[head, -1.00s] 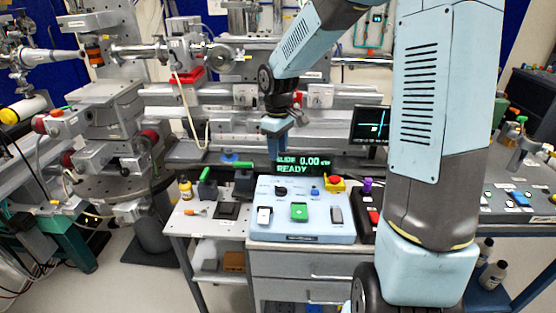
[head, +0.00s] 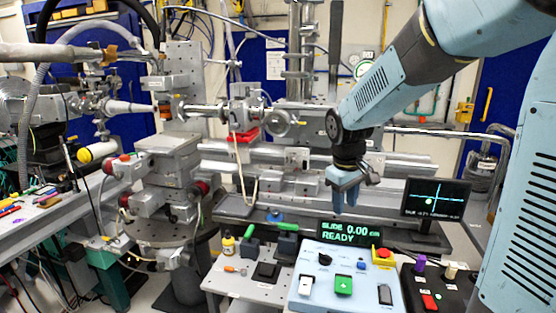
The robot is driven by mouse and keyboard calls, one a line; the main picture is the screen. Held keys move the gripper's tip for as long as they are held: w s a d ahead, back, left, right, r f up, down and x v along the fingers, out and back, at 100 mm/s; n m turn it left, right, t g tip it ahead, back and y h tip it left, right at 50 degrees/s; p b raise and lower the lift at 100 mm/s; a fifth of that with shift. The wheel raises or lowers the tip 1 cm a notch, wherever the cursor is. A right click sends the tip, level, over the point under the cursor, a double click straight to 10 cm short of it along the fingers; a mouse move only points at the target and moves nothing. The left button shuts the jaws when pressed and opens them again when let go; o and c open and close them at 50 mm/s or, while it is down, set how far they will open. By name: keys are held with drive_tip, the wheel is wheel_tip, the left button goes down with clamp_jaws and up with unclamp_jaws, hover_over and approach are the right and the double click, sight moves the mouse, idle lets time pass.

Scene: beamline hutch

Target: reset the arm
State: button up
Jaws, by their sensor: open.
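My light-blue arm comes in from the right of the head view and reaches down to the left. My gripper (head: 346,205) hangs at its end, pointing down, above and behind the control panel (head: 325,291). It is open, and I see nothing between its fingers. The fingers look apart from the panel and from the display (head: 347,232), which reads "SLIDE 0.00" and "READY". The gripper's depth relative to the display is hard to judge.
The panel carries a green switch (head: 343,285) and a red emergency button (head: 383,254). A small monitor (head: 436,199) stands at the right. Beamline stages and a metal rail (head: 300,185) fill the space behind.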

drive_tip(key=s+d+r+m+t, duration=0.2)
drive_tip(key=s+d+r+m, duration=0.1)
drive_tip(key=s, duration=0.7)
drive_tip(key=s+d+r+m+t+y, duration=0.1)
drive_tip(key=s+d+r+m+t, duration=0.1)
drive_tip(key=s+r, duration=0.4)
drive_tip(key=s+m, duration=0.1)
drive_tip(key=s, duration=0.2)
drive_tip(key=shift+s+d+r, duration=0.15)
drive_tip(key=shift+s+d, duration=0.25)
